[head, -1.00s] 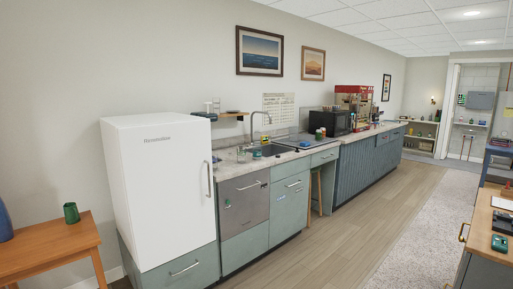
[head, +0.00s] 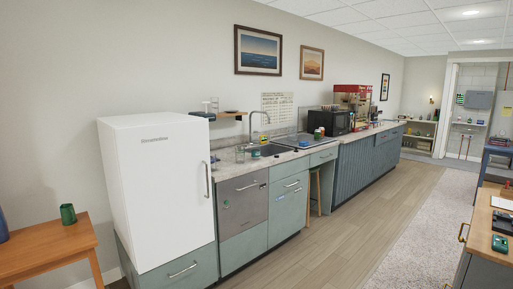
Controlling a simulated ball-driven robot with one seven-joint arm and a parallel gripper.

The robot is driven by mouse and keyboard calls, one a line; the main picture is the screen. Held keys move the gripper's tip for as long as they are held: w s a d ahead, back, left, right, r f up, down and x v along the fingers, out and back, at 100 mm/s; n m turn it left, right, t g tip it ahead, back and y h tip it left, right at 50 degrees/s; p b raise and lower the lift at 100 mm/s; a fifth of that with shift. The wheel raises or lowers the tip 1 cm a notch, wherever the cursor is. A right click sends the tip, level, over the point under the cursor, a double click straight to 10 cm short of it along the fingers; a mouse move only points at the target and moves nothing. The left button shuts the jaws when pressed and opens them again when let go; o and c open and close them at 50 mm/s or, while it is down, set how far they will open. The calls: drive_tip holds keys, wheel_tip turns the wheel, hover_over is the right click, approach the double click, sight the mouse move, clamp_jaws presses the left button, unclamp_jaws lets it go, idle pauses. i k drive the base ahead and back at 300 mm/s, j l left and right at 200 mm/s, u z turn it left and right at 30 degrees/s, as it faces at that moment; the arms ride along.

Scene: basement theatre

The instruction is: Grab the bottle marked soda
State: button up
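I cannot make out any bottle with a readable soda label. Small items stand on the counter by the sink, including a small clear and dark container (head: 240,155) and a yellowish bottle-like item (head: 264,138); they are too small to read. A dark blue rounded object (head: 3,225) is cut off by the left edge, so I cannot tell whether it is a bottle. The white fridge (head: 155,200) is closed and its inside is hidden. My gripper is not in view.
A wooden table (head: 50,248) with a green cup (head: 68,213) stands at left. The long counter (head: 226,165) carries a microwave (head: 335,122) and a red popcorn machine (head: 352,101). A desk (head: 490,222) is at right. The wooden floor (head: 350,230) between is clear.

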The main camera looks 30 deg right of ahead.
sight(255, 138)
drive_tip(key=i+l+z, duration=0.15)
drive_tip(key=i, duration=0.65)
drive_tip(key=i+l+z, duration=0.2)
drive_tip(key=i, duration=0.65)
